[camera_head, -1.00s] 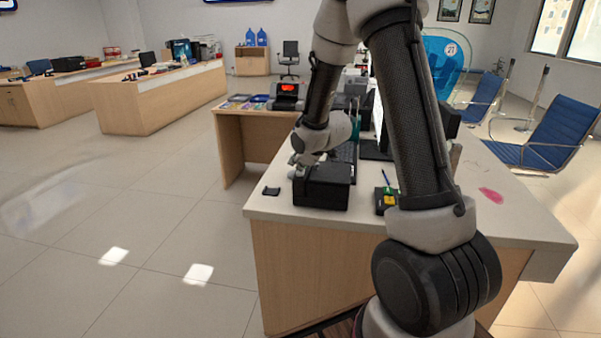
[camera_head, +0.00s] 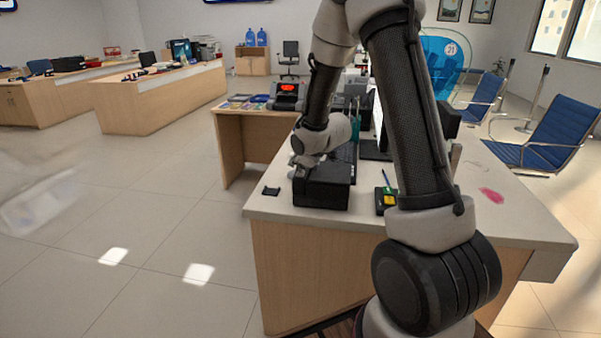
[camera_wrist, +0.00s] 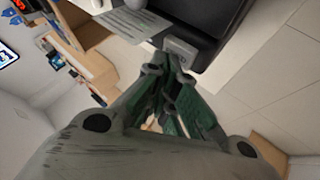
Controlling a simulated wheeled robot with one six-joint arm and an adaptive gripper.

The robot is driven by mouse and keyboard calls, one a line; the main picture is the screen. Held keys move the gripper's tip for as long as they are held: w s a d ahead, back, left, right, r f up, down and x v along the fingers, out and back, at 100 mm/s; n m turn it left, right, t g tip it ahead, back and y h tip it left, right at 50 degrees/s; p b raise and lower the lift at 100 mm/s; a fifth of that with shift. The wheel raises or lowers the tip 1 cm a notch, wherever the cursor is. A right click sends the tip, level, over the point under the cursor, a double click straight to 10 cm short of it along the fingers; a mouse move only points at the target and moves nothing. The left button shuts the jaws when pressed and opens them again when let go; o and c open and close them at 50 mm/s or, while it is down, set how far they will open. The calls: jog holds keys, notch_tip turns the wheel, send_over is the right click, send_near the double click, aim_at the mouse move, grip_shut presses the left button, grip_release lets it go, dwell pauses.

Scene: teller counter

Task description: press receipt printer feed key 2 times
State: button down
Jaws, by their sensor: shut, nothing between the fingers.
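The receipt printer (camera_head: 322,193) is a black box on the counter's near left part. In the wrist view its dark body (camera_wrist: 215,18) fills the top, with a small light grey key (camera_wrist: 181,49) on its edge. My gripper (camera_head: 299,161) is at the printer's far left top edge in the head view. In the wrist view my gripper (camera_wrist: 168,68) has its green-grey fingers together and empty, with the tips close to the grey key. I cannot tell whether they touch it. The key is hidden in the head view.
A small black item (camera_head: 271,191) lies left of the printer on the counter (camera_head: 420,240). A black and green device with a yellow label (camera_head: 386,201) stands to the right. A white paper strip (camera_wrist: 133,22) shows beside the printer in the wrist view.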

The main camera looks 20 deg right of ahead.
aim_at(298, 173)
jog(key=shift+r, duration=0.75)
jog(key=shift+r, duration=2.5)
